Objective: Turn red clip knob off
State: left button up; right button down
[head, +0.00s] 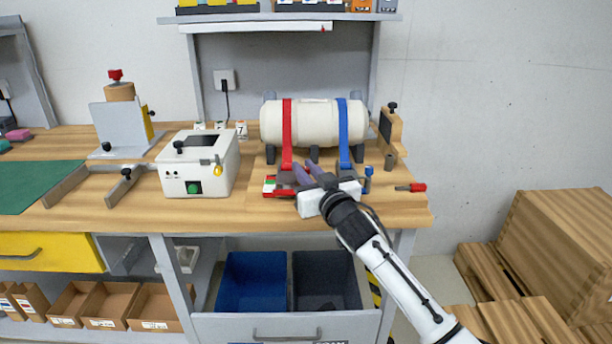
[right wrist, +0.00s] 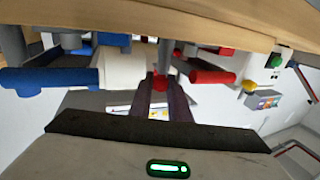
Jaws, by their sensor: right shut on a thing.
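A white drum (head: 312,122) lies on its side in a cradle on the bench, with a red strap (head: 287,130) and a blue strap (head: 343,130) over it. My right gripper (head: 308,172) reaches in at the red strap's lower end, its purple fingers in front of the drum. In the right wrist view, the red clip knob (right wrist: 160,82) sits between the tips of the fingers, which are shut on it. The gripper hides much of the red clip in the head view. A blue knob (head: 368,174) stands to the right. My left gripper is not in view.
A white box with a green button (head: 194,187) stands left of the drum. A red-handled tool (head: 415,187) lies at the bench's right end. A wooden stand (head: 391,125) is right of the drum. Blue (head: 252,281) and dark bins are in the drawer below.

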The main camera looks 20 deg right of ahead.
jog(key=shift+a+r, duration=0.1)
jog(key=shift+r, duration=0.15)
jog(key=c, duration=1.9)
grip_release()
jog(key=shift+o, duration=1.2)
jog(key=shift+f, duration=0.15)
jog(key=s, duration=1)
jog(key=shift+s+d, duration=0.15)
jog(key=shift+d, duration=0.25)
